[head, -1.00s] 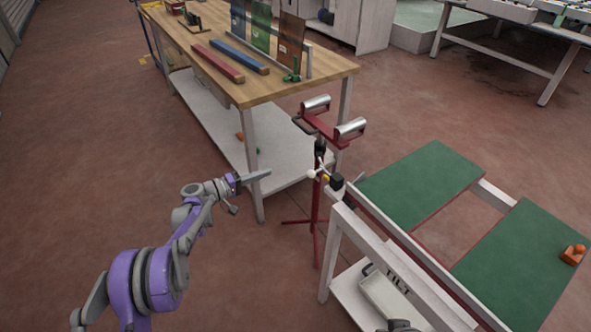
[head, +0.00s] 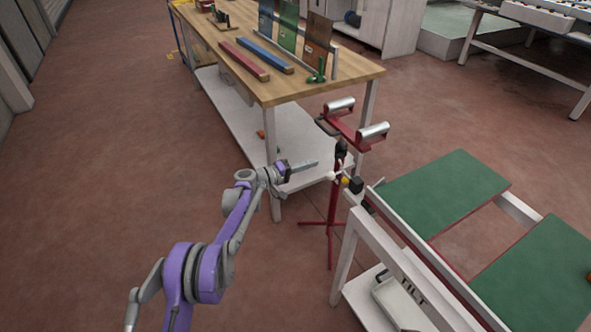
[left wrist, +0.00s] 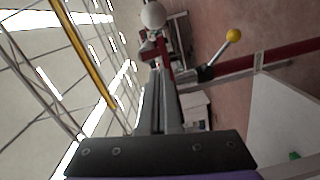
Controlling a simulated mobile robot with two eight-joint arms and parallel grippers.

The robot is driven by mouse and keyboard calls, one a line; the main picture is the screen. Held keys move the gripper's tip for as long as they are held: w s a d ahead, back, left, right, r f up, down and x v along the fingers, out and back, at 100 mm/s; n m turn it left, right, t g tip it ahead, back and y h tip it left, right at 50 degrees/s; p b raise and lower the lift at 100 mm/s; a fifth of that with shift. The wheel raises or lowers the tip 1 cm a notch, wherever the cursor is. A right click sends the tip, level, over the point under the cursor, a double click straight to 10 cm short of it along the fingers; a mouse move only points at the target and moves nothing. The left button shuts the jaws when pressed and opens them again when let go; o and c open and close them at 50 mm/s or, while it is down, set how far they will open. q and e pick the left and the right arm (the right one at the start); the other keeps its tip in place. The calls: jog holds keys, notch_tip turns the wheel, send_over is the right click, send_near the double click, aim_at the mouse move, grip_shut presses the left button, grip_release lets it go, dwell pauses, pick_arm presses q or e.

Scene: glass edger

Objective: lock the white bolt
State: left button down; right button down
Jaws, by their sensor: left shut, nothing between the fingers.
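The white bolt shows as a small white ball knob (head: 335,176) at the left corner of the green-topped tilt table in the head view. In the left wrist view the white knob (left wrist: 153,14) is at the top, just beyond the fingertips. My left gripper (head: 316,164) is shut and empty, pointing at the white knob, apparently with a small gap. Its fingers fill the middle of the left wrist view (left wrist: 160,85). My right gripper is out of view.
The tilt table has green panels (head: 445,190) and a white frame (head: 395,250). A red roller stand (head: 331,215) stands just behind the knobs. A wooden workbench (head: 290,90) with bars and glass sheets is at the back. The floor at left is clear.

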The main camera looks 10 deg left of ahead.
aim_at(331, 178)
pick_arm(q)
jog(key=shift+s+d+f, duration=0.2)
jog(key=shift+s+d, duration=0.45)
jog(key=shift+d, duration=0.1)
jog(key=shift+s+d+f, duration=0.2)
jog(key=shift+s+d, duration=0.45)
jog(key=shift+d, duration=0.05)
jog(key=shift+s+d, duration=0.1)
jog(key=s+d, duration=0.2)
jog(key=s, duration=0.1)
jog(key=shift+s+d, duration=0.1)
